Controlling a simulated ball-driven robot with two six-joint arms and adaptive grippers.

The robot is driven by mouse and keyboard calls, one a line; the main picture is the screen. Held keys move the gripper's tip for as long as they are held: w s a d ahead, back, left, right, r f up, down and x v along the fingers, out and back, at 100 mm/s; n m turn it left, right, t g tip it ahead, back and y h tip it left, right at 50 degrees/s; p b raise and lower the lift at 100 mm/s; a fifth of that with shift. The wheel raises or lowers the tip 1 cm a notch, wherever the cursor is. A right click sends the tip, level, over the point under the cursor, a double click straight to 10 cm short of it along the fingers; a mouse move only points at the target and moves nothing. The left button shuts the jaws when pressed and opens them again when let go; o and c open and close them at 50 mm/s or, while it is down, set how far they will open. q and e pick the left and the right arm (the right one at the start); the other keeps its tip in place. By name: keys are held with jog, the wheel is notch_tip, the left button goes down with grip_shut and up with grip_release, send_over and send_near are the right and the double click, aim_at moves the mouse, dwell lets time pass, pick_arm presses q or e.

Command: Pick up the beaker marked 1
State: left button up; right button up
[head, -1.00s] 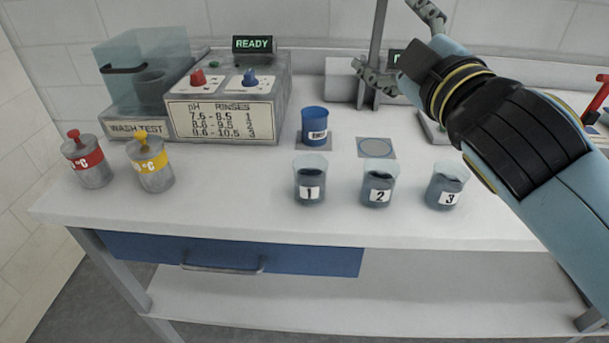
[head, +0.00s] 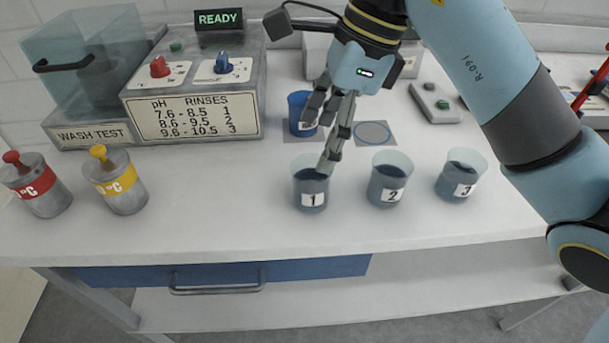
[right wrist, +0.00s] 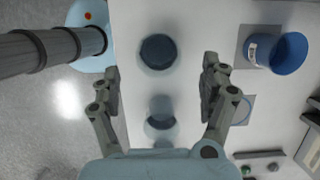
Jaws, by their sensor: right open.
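The beaker marked 1 (head: 311,190) is a clear cup of dark liquid with a white label, upright on the white bench. In the right wrist view the beaker marked 1 (right wrist: 158,52) shows from above, just beyond the open fingertips and level with the gap between them. My right gripper (head: 318,146) is open and empty, reaching down over the bench. In the head view one fingertip overlaps the beaker's back rim; I cannot tell whether they touch. The right gripper (right wrist: 160,78) shows both fingers spread wide. My left gripper is not in view.
Beaker 2 (head: 389,184) and beaker 3 (head: 461,180) stand in a row to the right. A blue cup (head: 298,111) on a grey pad is behind beaker 1, partly hidden by a finger. Red-banded (head: 38,188) and yellow-banded (head: 120,184) canisters stand left. The bench front is clear.

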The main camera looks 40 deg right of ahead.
aim_at(304, 186)
jog(key=x, duration=0.4)
jog(key=shift+s+f+b, duration=0.15)
jog(key=shift+b, duration=0.15)
jog(key=shift+p+x, duration=0.4)
jog(key=shift+x, duration=2.75)
jog(key=shift+s+d, duration=0.1)
jog(key=shift+d, duration=0.05)
jog(key=c, duration=1.5)
